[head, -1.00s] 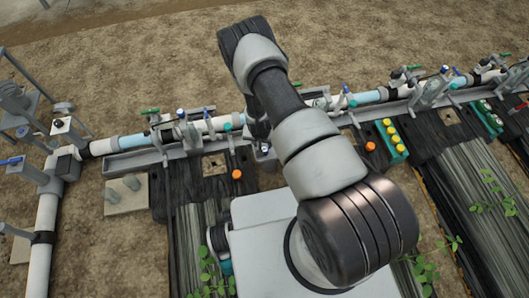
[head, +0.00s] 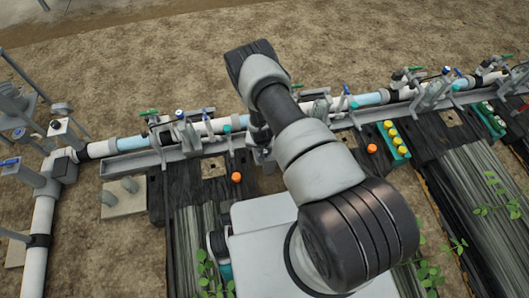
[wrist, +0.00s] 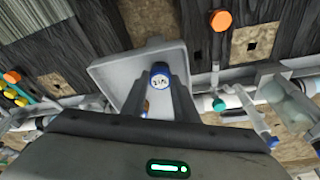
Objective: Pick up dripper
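A small dripper (wrist: 160,76) with a blue rim and a white printed top shows in the wrist view. It lies between the fingertips of my gripper (wrist: 161,86), in front of a light grey tray (wrist: 108,74). The fingers run up on either side of the dripper, and whether they press on it is not clear. A small orange-brown thing (wrist: 146,105) shows partly between the fingers. In the head view my arm hides the fingers, the dripper and the tray.
Pipes with valves (head: 200,128) run across the scene. Orange knobs (head: 236,177) and a teal block with yellow caps (head: 394,142) stand on the dark boards near my arm. Bare soil lies beyond the pipes.

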